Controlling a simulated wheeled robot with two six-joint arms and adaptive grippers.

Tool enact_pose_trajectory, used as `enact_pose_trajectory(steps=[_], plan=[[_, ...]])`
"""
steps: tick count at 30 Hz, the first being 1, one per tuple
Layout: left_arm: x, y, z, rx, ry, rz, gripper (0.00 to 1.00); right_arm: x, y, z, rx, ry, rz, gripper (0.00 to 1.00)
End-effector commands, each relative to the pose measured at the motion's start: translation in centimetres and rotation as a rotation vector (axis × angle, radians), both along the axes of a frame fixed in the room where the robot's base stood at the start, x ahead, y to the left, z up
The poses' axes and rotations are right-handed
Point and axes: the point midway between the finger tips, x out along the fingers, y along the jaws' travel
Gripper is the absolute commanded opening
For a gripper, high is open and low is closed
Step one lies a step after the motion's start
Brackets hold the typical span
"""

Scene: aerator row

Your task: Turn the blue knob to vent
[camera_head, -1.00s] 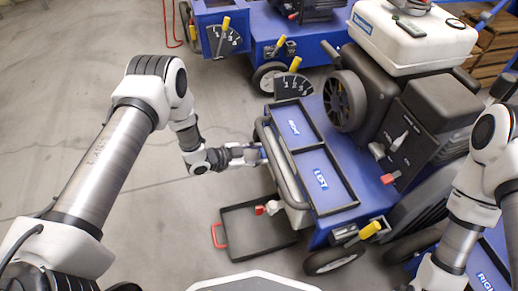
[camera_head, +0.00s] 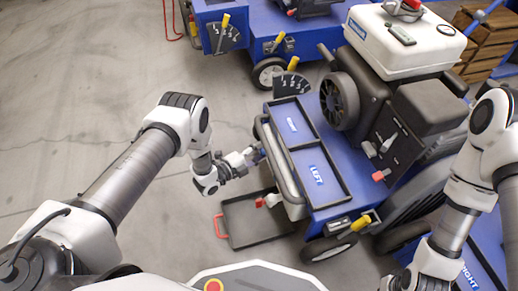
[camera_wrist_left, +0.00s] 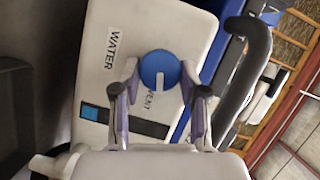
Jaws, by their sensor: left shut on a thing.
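The blue knob (camera_wrist_left: 159,69) is on a white panel (camera_wrist_left: 185,25) in the left wrist view. A short white mark on the knob points down the picture. My left gripper (camera_wrist_left: 160,77) is shut on the knob, one finger on each side. In the head view my left gripper (camera_head: 256,154) is at the left side of the blue cart (camera_head: 325,222), and the knob is largely hidden there. My right arm shows at the right, but its fingers are out of view.
A black tray (camera_head: 258,222) with a red handle lies on the floor below my left gripper. A white tank (camera_head: 400,40) and an engine stand on the cart. Another blue cart (camera_head: 262,25) stands behind. The floor at left is clear.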

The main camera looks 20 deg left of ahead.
Motion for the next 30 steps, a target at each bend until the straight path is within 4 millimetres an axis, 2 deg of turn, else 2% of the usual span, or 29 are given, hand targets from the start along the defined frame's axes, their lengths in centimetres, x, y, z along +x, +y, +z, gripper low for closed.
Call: enact_pose_trajectory(steps=[12, 30], plan=[[-0.11, -0.08, -0.28, 0.140, -0.205, -0.002, 0.08, 0.01, 0.00, 0.58, 0.000, 0.000, 0.000, 0.00], [-0.08, -0.07, -0.33, 0.169, -0.248, -0.001, 0.08, 0.01, 0.00, 0.63, 0.000, 0.000, 0.000, 0.00]])
